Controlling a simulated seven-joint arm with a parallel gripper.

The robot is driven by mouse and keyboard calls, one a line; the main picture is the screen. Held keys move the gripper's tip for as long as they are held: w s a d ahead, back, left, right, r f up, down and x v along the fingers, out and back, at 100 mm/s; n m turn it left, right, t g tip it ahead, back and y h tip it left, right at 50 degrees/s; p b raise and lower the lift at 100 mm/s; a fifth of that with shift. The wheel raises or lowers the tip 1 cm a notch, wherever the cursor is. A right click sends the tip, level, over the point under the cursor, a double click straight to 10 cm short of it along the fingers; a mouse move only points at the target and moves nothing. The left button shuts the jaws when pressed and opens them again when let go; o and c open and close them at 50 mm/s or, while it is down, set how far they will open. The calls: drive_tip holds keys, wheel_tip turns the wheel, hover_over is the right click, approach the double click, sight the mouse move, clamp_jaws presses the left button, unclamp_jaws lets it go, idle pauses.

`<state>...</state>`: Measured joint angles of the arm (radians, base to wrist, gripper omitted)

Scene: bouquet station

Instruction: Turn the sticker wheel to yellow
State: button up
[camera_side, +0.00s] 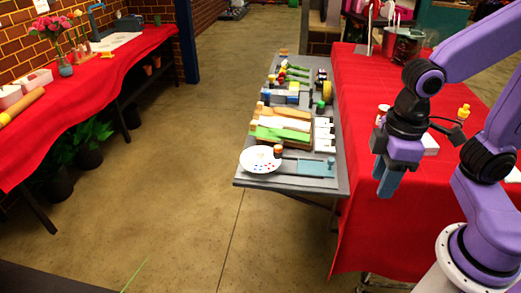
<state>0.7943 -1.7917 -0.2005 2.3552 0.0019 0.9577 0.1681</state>
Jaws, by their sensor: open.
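The sticker wheel looks to be the white disc (258,162) with small coloured dots near the front end of the grey bench. The dots are too small for me to tell which one is at any mark. A small brown and yellowish round piece (278,151) shows at its upper right edge. My gripper (388,190) has blue fingers that point down. It hangs to the right of the wheel, over the red-covered table side, apart from the wheel and with nothing visible in it. The gap between its fingers is hard to see from this angle.
The grey bench (250,181) also holds a blue-grey plate (315,168), green and white sheets (283,134), white blocks (324,135) and several coloured rollers (293,72). A red-covered table (352,215) stands right of it. Open floor (190,130) lies to the left.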

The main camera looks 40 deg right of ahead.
drive_tip(key=w+a+r+m, duration=0.1)
drive_tip(key=w+a+m, duration=0.2)
drive_tip(key=w, duration=0.3)
drive_tip(key=w+a+r+m, duration=0.1)
drive_tip(key=w+a+m, duration=0.1)
drive_tip(key=w+m, duration=0.3)
drive_tip(key=m, duration=1.6)
hover_over(261, 150)
drive_tip(key=f, duration=0.1)
wheel_tip(261, 150, down, 17)
drive_tip(key=shift+r, duration=0.2)
drive_tip(key=c, duration=0.8)
